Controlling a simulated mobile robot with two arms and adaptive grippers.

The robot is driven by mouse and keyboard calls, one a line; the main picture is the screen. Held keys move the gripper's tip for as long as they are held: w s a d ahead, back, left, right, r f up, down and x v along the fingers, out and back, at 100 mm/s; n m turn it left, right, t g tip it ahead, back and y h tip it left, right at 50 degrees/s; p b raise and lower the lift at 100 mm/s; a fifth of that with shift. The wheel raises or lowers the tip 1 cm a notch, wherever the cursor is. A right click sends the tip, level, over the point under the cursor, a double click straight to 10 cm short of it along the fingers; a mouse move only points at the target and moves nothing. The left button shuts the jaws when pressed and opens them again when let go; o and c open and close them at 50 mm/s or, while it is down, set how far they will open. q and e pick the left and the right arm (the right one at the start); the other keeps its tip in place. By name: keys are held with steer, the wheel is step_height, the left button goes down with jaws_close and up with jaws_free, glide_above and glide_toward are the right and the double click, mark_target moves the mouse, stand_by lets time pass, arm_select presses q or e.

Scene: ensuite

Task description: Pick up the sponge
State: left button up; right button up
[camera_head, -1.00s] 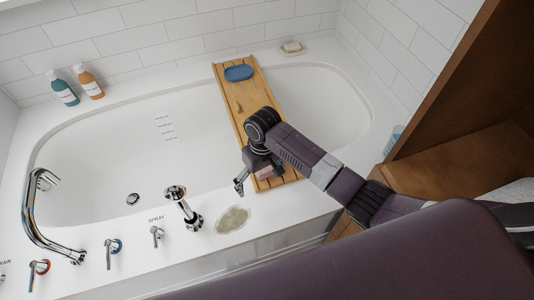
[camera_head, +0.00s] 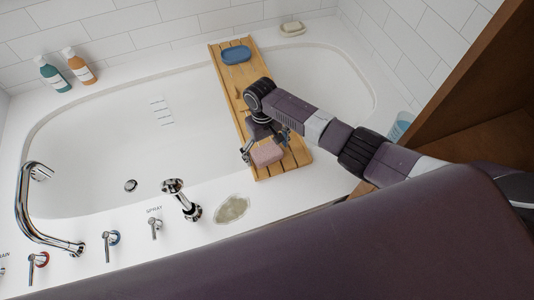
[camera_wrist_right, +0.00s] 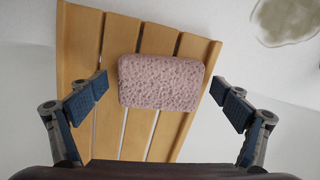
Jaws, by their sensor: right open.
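A pink, porous sponge (camera_head: 267,154) lies on the near end of the wooden bath tray (camera_head: 294,158). In the right wrist view the sponge (camera_wrist_right: 160,82) lies flat across the slats of the tray (camera_wrist_right: 84,40), a little beyond the fingertips and between their lines. My right gripper (camera_head: 266,146) is just above the sponge, with its fingers spread to either side. In the wrist view the gripper (camera_wrist_right: 160,97) is open and empty, and its blue pads do not appear to touch the sponge. My left gripper is not in view.
The tray spans the white bathtub (camera_head: 100,140). A blue soap dish (camera_head: 236,55) sits on its far end. A chrome spout (camera_head: 40,215), hand shower (camera_head: 183,200) and several handles stand on the near rim beside a beige oval patch (camera_head: 232,209). Two bottles (camera_head: 78,67) stand at the back left.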

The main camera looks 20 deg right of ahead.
mark_target(267, 152)
steer(key=c, duration=1)
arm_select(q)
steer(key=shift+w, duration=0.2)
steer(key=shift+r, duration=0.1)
arm_select(e)
steer(key=shift+r, duration=0.1)
steer(key=shift+r+p, duration=0.55)
steer(key=shift+p, duration=0.15)
arm_select(q)
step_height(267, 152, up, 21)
steer(key=p, duration=1.9)
steer(key=shift+p, duration=0.35)
arm_select(e)
step_height(267, 152, up, 19)
steer(key=shift+f, duration=0.15)
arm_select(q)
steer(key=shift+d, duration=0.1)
